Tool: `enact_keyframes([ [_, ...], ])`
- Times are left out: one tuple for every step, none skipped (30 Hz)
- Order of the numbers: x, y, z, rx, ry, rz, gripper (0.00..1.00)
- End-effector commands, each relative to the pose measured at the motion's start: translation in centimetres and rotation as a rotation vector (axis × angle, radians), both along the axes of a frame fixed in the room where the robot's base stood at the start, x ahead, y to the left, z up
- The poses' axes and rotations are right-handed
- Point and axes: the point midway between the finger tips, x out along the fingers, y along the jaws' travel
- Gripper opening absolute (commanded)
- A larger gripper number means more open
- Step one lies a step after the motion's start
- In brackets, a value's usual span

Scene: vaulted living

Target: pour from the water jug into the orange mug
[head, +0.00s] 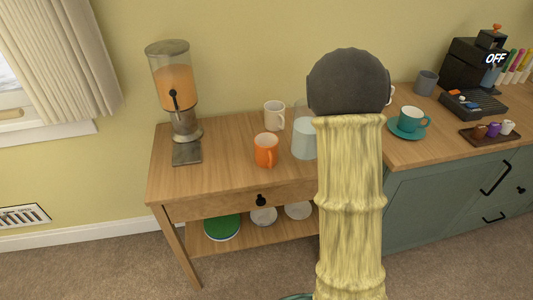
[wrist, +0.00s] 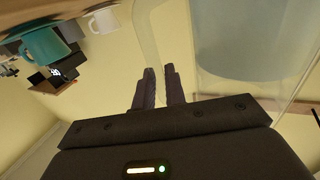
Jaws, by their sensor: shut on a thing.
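The clear water jug (head: 303,142) is on the wooden side table, upright and partly hidden behind my arm. Water fills much of it. It also shows large at the right of the wrist view (wrist: 245,45). My gripper (wrist: 158,88) is shut on the jug's clear handle in the wrist view; in the head view my wrist hides it. I cannot tell whether the jug's base touches the table. The orange mug (head: 265,150) stands upright on the table, left of the jug, with a small gap between them. Its inside is hard to see.
A white mug (head: 274,115) stands behind the orange mug. A juice dispenser (head: 174,90) stands at the table's left. On the right counter are a teal cup on a saucer (head: 409,120), a grey mug (head: 425,83) and a coffee machine (head: 470,72). The table's front left is clear.

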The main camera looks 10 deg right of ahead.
Motion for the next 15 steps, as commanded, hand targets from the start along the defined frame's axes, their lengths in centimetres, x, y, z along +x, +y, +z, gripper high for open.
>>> enact_keyframes([
  [0.2, -0.1, 0.2, 0.000, -0.006, 0.004, 0.00],
  [0.3, -0.1, 0.2, -0.002, -0.005, 0.009, 0.00],
  [0.6, -0.1, 0.1, -0.003, -0.003, 0.017, 0.00],
  [0.8, -0.1, 0.1, -0.004, -0.001, 0.024, 0.00],
  [1.0, -0.1, -0.1, -0.004, 0.002, 0.033, 0.00],
  [1.4, -0.2, -0.2, -0.006, 0.006, 0.049, 0.00],
  [1.7, -0.2, -0.4, -0.007, 0.009, 0.060, 0.00],
  [2.1, -0.2, -0.5, -0.008, 0.012, 0.075, 0.00],
  [2.6, -0.2, -0.8, -0.008, 0.016, 0.095, 0.00],
  [3.0, -0.3, -0.9, -0.010, 0.018, 0.110, 0.00],
  [3.4, -0.3, -1.2, -0.009, 0.021, 0.128, 0.00],
  [3.9, -0.4, -1.4, -0.009, 0.024, 0.150, 0.00],
  [4.2, -0.4, -1.6, -0.009, 0.026, 0.168, 0.00],
  [4.6, -0.5, -1.8, -0.008, 0.026, 0.185, 0.00],
  [5.0, -0.5, -2.1, -0.007, 0.027, 0.207, 0.00],
])
